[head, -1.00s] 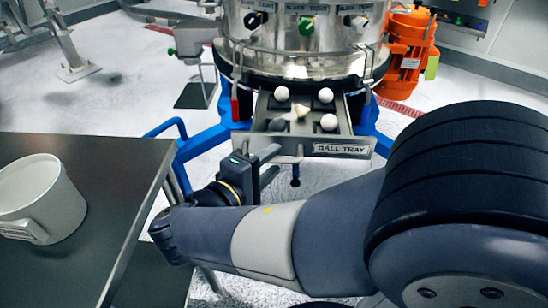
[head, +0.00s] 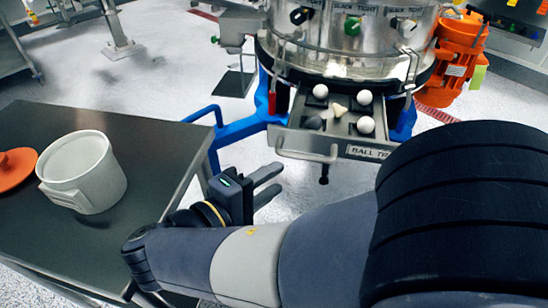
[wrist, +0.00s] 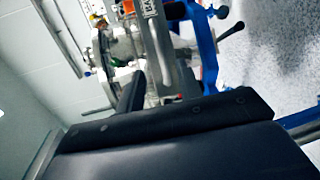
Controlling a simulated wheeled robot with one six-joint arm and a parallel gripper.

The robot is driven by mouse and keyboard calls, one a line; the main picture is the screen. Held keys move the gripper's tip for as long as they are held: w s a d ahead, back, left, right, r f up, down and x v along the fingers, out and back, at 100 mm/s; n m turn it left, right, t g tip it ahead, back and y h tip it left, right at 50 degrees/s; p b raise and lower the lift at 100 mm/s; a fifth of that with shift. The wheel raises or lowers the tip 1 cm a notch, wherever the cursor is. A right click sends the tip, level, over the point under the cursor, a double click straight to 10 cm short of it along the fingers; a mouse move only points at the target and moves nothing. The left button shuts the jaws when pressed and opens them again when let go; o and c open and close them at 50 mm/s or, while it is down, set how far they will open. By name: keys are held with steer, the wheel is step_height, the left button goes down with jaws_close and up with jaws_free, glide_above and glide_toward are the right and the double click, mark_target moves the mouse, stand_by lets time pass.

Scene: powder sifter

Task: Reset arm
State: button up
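My gripper (head: 279,180) is in the head view, in front of and to the left of the ball tray (head: 292,142), apart from its handle. Its two fingers point right with a clear gap between them and nothing held. My arm reaches in from the lower right of the head view. In the wrist view the dark gripper body fills the bottom, and a dark finger (wrist: 133,92) rises from it toward the blurred machine.
Open floor lies between the table and sifter.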

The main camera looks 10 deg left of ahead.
mark_target(308, 157)
steer(key=shift+w+d, duration=0.1)
steer(key=b+x, duration=0.1)
steer(key=x, duration=0.9)
steer(key=shift+w+d+b, duration=0.2)
steer(key=shift+w+b, duration=0.1)
steer(key=shift+b, duration=0.1)
